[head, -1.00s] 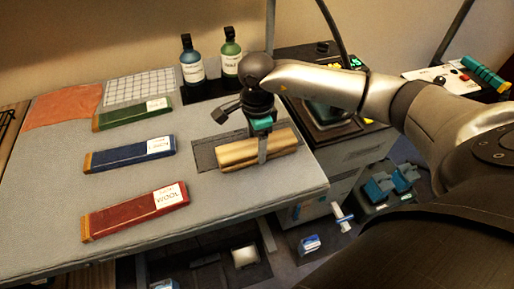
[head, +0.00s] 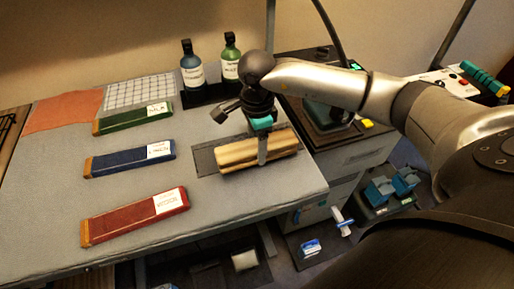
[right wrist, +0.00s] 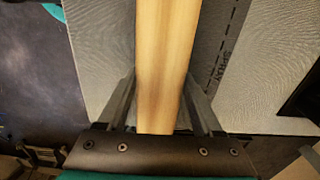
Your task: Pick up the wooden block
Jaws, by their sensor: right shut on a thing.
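The wooden block (head: 240,153) is a light, long piece at the right part of the table, over a dark grey mat. My right gripper (head: 262,152) comes down on it from above, with a finger across its near side. In the right wrist view the block (right wrist: 165,65) runs up between the two fingers of the gripper (right wrist: 160,110), which is shut on it. I cannot tell whether the block touches the mat. My left gripper is not in view.
Red (head: 135,215), blue (head: 130,159) and green (head: 133,119) labelled bars lie on the table's left. Blue (head: 192,72) and green (head: 231,62) bottles stand at the back. The dark mat (head: 204,160) is marked SPRAY. The table's front edge is near.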

